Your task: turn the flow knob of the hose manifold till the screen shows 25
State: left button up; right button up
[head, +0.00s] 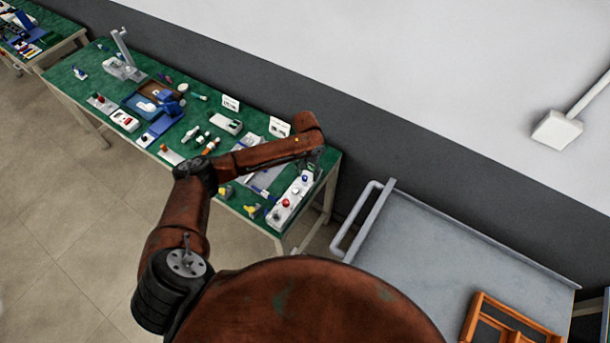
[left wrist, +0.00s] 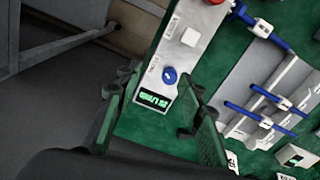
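The hose manifold (head: 289,205) is a long pale box at the right end of the green table, with red and blue controls. In the left wrist view the manifold (left wrist: 182,52) carries a blue round knob (left wrist: 169,75) with a white mark, beside a small lit screen (left wrist: 152,101). The green digits are turned and too small to read surely. The knob labels are also unreadable. My left gripper (left wrist: 158,88) is open, with its fingers apart on either side of the screen end; I see no contact with the knob. In the head view its arm reaches over the manifold's far end. My right gripper is not in view.
A grey rack (left wrist: 265,90) with blue rods lies beside the manifold. Two small white signs stand at the table's back edge, and several tools and boxes cover the table (head: 75,88). A grey cart (head: 440,245) with a handle stands right of the table.

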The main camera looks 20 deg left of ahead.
aim_at(305, 177)
pick_arm(q)
jog(key=shift+w+a+r+n, duration=0.4)
jog(key=shift+w+a+r, duration=0.45)
jog(key=shift+a+r, duration=0.1)
jog(key=shift+f, duration=0.15)
notch_tip(305, 177, down, 7)
jog(key=shift+f, duration=0.15)
jog(key=shift+c, duration=0.3)
grip_shut()
